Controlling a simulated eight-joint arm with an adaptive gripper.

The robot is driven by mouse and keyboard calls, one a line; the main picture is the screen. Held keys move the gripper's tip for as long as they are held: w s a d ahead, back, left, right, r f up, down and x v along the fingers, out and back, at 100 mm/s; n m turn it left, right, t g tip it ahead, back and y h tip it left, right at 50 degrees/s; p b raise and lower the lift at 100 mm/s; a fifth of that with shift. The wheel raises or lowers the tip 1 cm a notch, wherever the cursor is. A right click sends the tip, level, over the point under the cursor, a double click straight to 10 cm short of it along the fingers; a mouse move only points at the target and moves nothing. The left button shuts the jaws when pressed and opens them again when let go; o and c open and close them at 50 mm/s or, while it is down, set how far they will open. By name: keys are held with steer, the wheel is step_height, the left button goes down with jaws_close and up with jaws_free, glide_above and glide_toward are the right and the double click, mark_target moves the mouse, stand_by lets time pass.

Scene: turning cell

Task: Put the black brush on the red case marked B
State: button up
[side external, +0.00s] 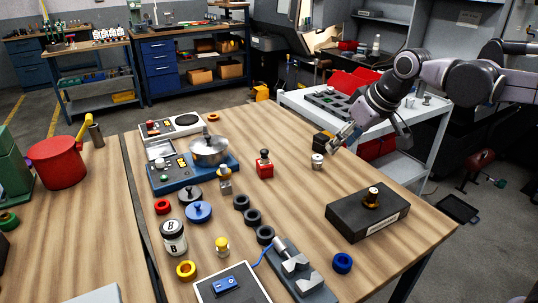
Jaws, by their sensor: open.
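My gripper (343,138) is open above the right back edge of the wooden table, pointing down and left. I cannot pick out a black brush for certain. A red open case (352,82) lies on the white cart behind, but no B is readable on it.
The wooden table (310,205) has clear room in its middle. A black box (367,212) with a brass knob stands at right.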

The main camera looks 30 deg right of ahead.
steer(key=s+d+f, duration=0.1)
steer(key=s+f, duration=0.3)
steer(key=s, duration=0.3)
steer(key=s+d+f+m+t, duration=0.1)
steer(key=s+f, duration=0.4)
steer(key=s, duration=0.2)
steer(key=shift+s+d+f+h, duration=0.15)
steer(key=shift+s+d+h, duration=0.15)
steer(key=shift+o, duration=0.3)
